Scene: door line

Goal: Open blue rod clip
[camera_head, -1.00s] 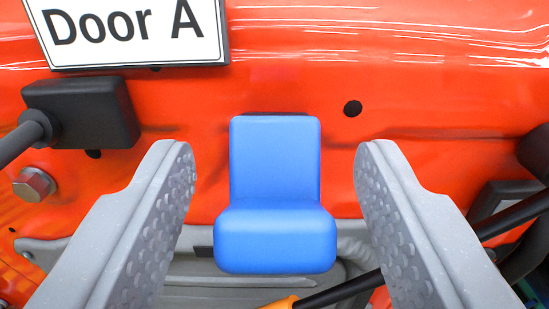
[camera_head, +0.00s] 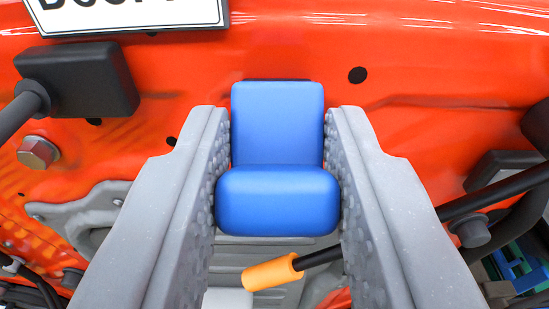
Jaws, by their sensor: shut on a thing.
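The blue rod clip (camera_head: 277,200) is a rounded blue block with an upright back part and a thicker front part, set against the orange door panel. My gripper (camera_head: 277,150) has its two grey, dimpled fingers on either side of the clip. Both fingers touch its sides, so the gripper is shut on it. A black rod with an orange sleeve (camera_head: 271,273) shows below the clip, partly hidden by the right finger. I cannot see how the clip meets the rod.
The orange panel (camera_head: 430,70) fills the background. A white sign (camera_head: 130,12) is cut off at the top left. A black block with a rod (camera_head: 85,78) and a hex bolt (camera_head: 38,152) are at left. Black rods and hoses (camera_head: 500,192) run at right.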

